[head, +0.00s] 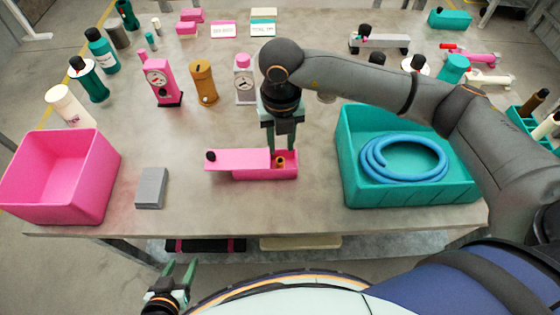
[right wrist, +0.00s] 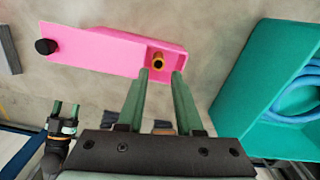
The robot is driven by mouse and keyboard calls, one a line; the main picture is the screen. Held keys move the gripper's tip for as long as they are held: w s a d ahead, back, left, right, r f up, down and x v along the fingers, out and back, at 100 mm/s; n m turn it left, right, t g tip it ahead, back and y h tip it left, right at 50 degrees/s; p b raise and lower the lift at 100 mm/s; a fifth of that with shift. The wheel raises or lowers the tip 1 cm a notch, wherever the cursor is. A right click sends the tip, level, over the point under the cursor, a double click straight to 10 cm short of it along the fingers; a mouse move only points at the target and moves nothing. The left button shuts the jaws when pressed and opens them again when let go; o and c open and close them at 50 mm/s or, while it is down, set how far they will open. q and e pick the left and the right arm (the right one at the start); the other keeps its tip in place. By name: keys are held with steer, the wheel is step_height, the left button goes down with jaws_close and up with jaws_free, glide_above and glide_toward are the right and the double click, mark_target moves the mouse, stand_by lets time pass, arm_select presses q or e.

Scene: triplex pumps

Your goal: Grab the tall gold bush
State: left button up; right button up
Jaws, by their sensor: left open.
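A small gold bush (head: 281,162) stands in the open right end of a pink box (head: 287,173) on the table. A pink lid with a black knob (head: 235,159) covers the left part of that box. My right gripper (head: 280,148) is open, pointing down just over the bush. The right wrist view shows the bush (right wrist: 158,60) between and just beyond the open fingertips (right wrist: 160,72), apart from them. The bush's lower part is hidden in the box. My left gripper (head: 180,266) is open and empty, below the table's front edge.
A pink bin (head: 95,185) and a grey block (head: 151,188) are at the left. A teal bin (head: 410,195) with a coiled blue hose (head: 403,158) is at the right. Bottles, gauges and a gold-brown canister (head: 203,82) stand behind.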

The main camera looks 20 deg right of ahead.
mark_target(281, 160)
steer(key=f, duration=0.5)
steer(key=shift+s+a+p, duration=0.1)
steer(key=shift+s+p, duration=0.25)
steer(key=shift+f, duration=0.3)
steer(key=shift+w+f, duration=0.2)
steer(key=shift+w, duration=0.05)
steer(key=shift+r, duration=0.25)
jaws_close()
